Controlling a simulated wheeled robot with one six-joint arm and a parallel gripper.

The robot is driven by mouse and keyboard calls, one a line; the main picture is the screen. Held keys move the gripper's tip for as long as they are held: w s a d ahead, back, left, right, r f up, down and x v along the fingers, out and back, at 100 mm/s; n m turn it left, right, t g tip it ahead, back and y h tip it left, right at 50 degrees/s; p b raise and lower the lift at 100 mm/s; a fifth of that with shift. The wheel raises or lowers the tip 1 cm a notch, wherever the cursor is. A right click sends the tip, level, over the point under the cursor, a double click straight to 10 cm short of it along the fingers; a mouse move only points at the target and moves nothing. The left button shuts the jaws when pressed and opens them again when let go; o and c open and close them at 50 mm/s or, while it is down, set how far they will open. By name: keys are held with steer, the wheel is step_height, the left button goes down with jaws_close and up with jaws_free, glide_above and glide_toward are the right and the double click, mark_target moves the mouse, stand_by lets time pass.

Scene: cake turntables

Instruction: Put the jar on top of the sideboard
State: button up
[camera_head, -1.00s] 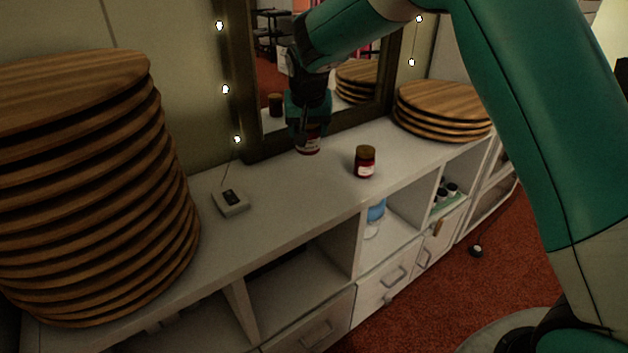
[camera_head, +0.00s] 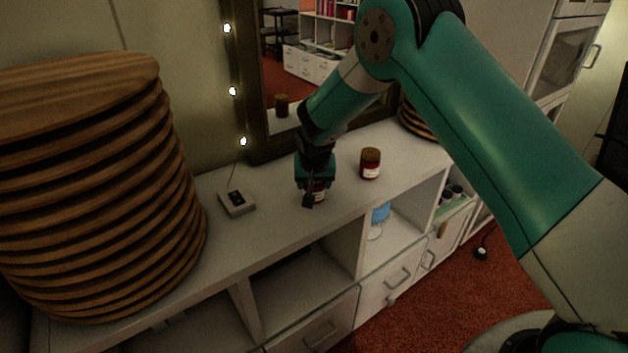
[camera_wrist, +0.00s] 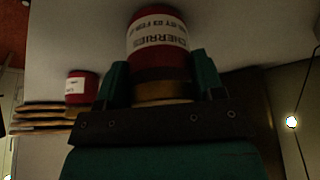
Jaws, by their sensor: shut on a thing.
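A red jar with a white label reading "CHERRIES" (camera_wrist: 158,42) is between the fingers of my gripper (camera_wrist: 155,80) in the wrist view. My gripper (camera_head: 312,196) is shut on this jar, which shows partly behind the fingers in the head view (camera_head: 320,188). The jar is upright at the top of the white sideboard (camera_head: 275,215); I cannot tell whether its base touches the surface. A second red jar with a brown lid (camera_head: 370,164) stands on the sideboard to the right of my gripper. It also shows in the wrist view (camera_wrist: 82,88).
A tall stack of round wooden boards (camera_head: 100,190) stands on the left. A small grey box (camera_head: 236,203) with a cord lies left of my gripper. A framed mirror (camera_head: 258,110) stands behind. More boards (camera_head: 415,125) are at the right, partly hidden by my arm.

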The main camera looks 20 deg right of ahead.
steer(key=shift+f, duration=0.1)
steer(key=o, duration=1.1)
